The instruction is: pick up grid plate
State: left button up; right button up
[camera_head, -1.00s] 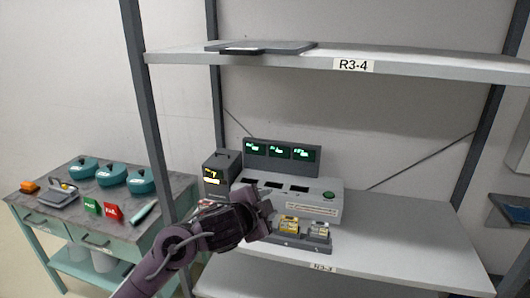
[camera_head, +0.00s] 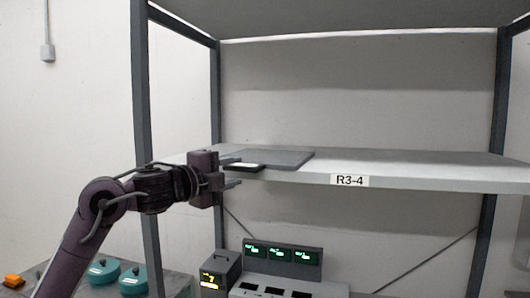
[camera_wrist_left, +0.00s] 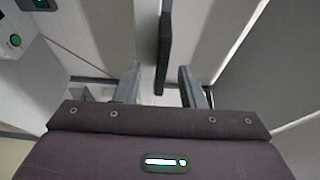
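The grid plate (camera_head: 285,158) is a flat dark grey plate lying on the shelf labelled R3-4, its near left part reaching the shelf's front edge. My left gripper (camera_head: 234,173) is at this near left end, pointing right, with one finger above the plate's level and one below. In the left wrist view the plate (camera_wrist_left: 164,45) shows edge-on as a dark strip. Its near end lies between the two open fingers (camera_wrist_left: 158,80), with a gap on each side. My right gripper is not in view.
The shelf (camera_head: 420,170) is bare right of the plate. A grey upright post (camera_head: 146,110) stands behind my left arm. Below are a device with green displays (camera_head: 280,254), a small dark box (camera_head: 220,268) and teal containers (camera_head: 103,271) on a side table.

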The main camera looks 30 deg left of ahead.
aim_at(238, 170)
pick_arm(q)
jog(key=shift+w+d+r+p, duration=0.15)
jog(key=shift+w+p, duration=0.15)
jog(key=shift+w, duration=0.25)
jog(key=shift+w+r+p, duration=0.15)
jog(key=shift+w+p, duration=0.15)
jog(key=shift+w, duration=0.2)
jog(key=shift+w+f, duration=0.25)
jog(key=shift+w, duration=0.2)
jog(key=shift+s, duration=0.1)
grip_shut()
jog(key=shift+r, duration=0.15)
